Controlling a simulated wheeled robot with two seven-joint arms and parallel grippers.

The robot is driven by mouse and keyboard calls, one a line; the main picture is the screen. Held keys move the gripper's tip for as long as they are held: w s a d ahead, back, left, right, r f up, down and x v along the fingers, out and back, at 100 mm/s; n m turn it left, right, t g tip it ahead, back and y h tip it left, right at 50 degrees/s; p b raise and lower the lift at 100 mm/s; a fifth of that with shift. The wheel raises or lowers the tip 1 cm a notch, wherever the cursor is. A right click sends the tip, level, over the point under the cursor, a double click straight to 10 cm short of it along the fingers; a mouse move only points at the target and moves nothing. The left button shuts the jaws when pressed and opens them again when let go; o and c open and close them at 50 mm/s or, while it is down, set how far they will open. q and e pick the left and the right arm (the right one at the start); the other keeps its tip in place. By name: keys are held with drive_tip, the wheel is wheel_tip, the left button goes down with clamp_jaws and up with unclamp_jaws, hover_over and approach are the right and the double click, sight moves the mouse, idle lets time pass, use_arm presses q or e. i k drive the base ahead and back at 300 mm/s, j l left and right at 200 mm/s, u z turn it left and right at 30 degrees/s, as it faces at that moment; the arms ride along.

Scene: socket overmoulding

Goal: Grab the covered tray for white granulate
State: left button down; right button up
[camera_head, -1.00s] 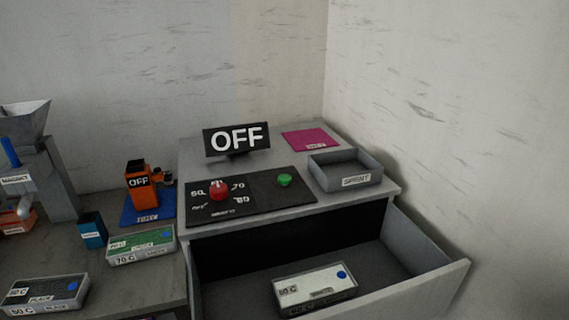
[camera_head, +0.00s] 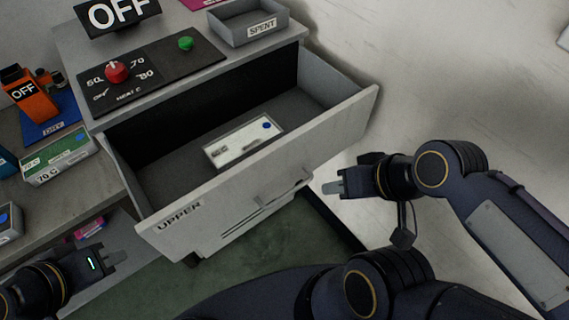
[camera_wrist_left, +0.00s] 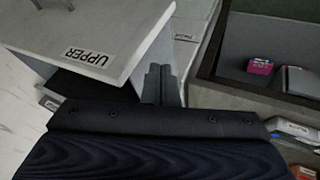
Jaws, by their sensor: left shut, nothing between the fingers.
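A tray with a white top and a blue dot (camera_head: 232,148) lies in the open drawer marked UPPER (camera_head: 178,217). My left gripper (camera_head: 118,257) is shut and empty, low at the left, outside the drawer and left of its front. In the left wrist view its fingers (camera_wrist_left: 160,84) are together beside the drawer front with the upside-down UPPER label (camera_wrist_left: 88,58); the white tray is not seen there. My right gripper (camera_head: 332,188) is right of the drawer handle (camera_head: 285,195), apart from it and from the tray; its finger gap cannot be made out.
The cabinet top carries a control panel with a red knob (camera_head: 116,72) and green button (camera_head: 186,43), an OFF sign (camera_head: 118,13) and a SPENT tray (camera_head: 247,27). A green-topped 70 C tray (camera_head: 58,157) stands on the left table. Around the white tray, the drawer floor is bare.

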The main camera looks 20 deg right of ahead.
sight(242, 142)
drive_tip(key=j+z, duration=0.15)
drive_tip(key=j, duration=0.95)
drive_tip(key=i+j, duration=0.1)
drive_tip(key=i, duration=0.1)
